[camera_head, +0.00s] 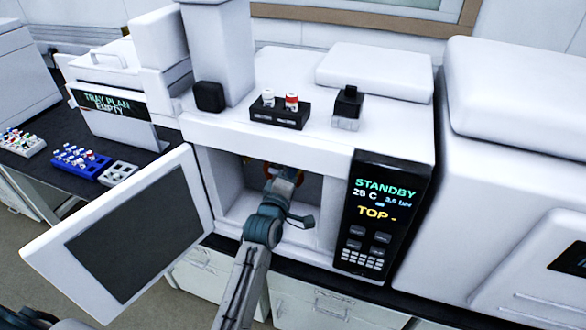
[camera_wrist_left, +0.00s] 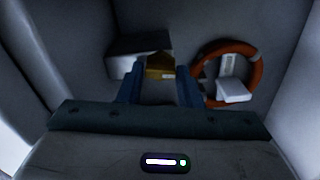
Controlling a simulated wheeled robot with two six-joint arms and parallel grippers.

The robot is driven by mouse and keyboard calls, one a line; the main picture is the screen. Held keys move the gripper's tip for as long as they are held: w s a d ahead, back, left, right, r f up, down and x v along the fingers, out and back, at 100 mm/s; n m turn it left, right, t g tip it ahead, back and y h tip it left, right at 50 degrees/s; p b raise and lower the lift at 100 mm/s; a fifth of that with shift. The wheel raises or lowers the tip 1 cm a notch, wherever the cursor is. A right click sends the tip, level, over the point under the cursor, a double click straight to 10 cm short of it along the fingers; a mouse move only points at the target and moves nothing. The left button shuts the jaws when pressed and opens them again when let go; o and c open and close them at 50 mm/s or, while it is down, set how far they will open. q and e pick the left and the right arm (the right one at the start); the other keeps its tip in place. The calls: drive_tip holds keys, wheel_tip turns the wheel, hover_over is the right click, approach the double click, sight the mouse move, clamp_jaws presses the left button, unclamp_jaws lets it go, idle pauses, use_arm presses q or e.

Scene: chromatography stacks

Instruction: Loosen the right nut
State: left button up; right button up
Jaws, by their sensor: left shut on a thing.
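My left arm reaches into the open oven chamber (camera_head: 238,205) in the head view. The gripper's fingertips are largely hidden there by the wrist. In the left wrist view, my left gripper (camera_wrist_left: 160,78) has its two blue fingers on either side of a yellow-gold nut (camera_wrist_left: 160,66) and is shut on it. The nut sits by a pale block (camera_wrist_left: 128,56) on its left. I cannot tell from this view whether it is the right nut, and no second nut is clearly visible. An orange ring-shaped coil (camera_wrist_left: 204,89) is just right of the fingers. My right gripper is not in view.
The oven door (camera_head: 130,230) stands open at left. On top sit a black vial holder (camera_head: 280,118) and a small black-topped block (camera_head: 347,105). The chamber walls (camera_wrist_left: 285,75) are close around the gripper.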

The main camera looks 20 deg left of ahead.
use_arm(q)
drive_tip(key=shift+n+p, duration=0.65)
drive_tip(key=shift+n, duration=0.45)
drive_tip(key=o, duration=0.9)
drive_tip(key=s+b, duration=0.2)
drive_tip(key=s, duration=0.3)
drive_tip(key=s+b, duration=0.2)
drive_tip(key=s, duration=0.3)
drive_tip(key=shift+s+a, duration=0.2)
drive_tip(key=shift+s, duration=0.2)
